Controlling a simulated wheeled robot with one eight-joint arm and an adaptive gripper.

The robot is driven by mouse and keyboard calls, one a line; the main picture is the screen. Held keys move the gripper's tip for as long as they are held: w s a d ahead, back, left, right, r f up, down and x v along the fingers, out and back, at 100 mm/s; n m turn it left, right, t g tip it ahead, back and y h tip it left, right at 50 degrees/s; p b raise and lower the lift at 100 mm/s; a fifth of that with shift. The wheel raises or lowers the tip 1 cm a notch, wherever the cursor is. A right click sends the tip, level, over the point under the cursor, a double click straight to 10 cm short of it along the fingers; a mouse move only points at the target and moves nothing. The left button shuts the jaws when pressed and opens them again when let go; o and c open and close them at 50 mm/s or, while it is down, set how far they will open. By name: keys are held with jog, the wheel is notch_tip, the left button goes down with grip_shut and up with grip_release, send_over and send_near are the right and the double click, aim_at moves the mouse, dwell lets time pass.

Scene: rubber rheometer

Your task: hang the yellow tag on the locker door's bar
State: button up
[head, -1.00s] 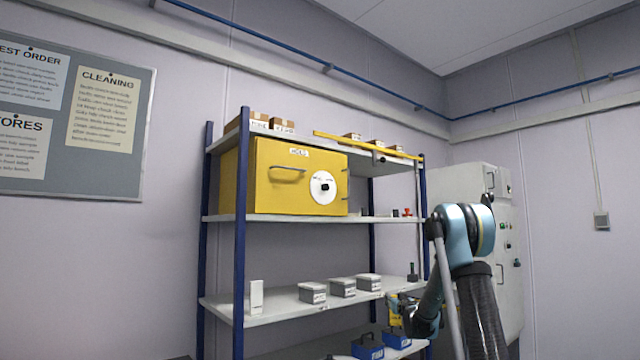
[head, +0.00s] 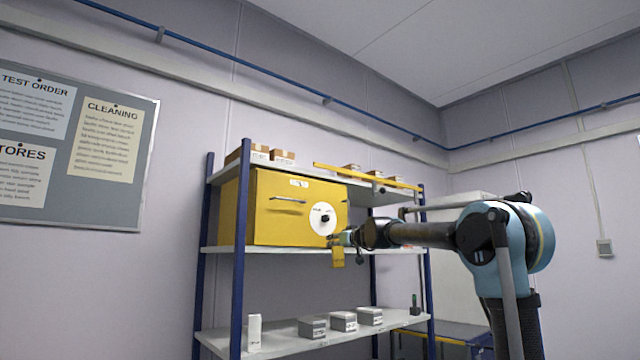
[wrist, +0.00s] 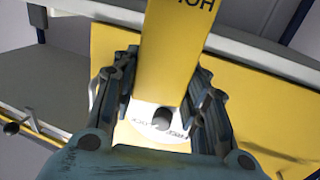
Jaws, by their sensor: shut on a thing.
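The yellow locker (head: 262,225) stands on the shelf, its door facing out. A horizontal bar (head: 288,199) crosses the upper door, left of a white dial with a black knob (head: 323,218). My gripper (head: 338,240) is at the door's lower right, right of and below the bar. It is shut on the yellow tag (head: 338,258), which hangs below the fingers in the head view. In the wrist view the tag (wrist: 168,55) passes between the fingers (wrist: 160,85), with part of its lettering showing. The dial (wrist: 150,130) shows behind it. The tag's upper end is hidden in the head view.
The blue shelf post (head: 241,260) stands at the locker's front left. A yellow rail (head: 365,177) runs along the top shelf, above the locker. Small grey boxes (head: 343,321) stand on the shelf below. The space in front of the door, left of my gripper, looks clear.

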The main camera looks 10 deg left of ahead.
jog(key=s+a+r+n+g+y, duration=0.3)
jog(key=s+r, duration=1.7)
jog(key=s, duration=0.3)
jog(key=shift+r+x, duration=0.2)
jog(key=shift+x, duration=3.65)
jog(key=shift+r+x, duration=0.15)
jog(key=shift+x, duration=3.75)
jog(key=shift+a, duration=0.15)
jog(key=shift+f, duration=0.8)
jog(key=o, duration=1.4)
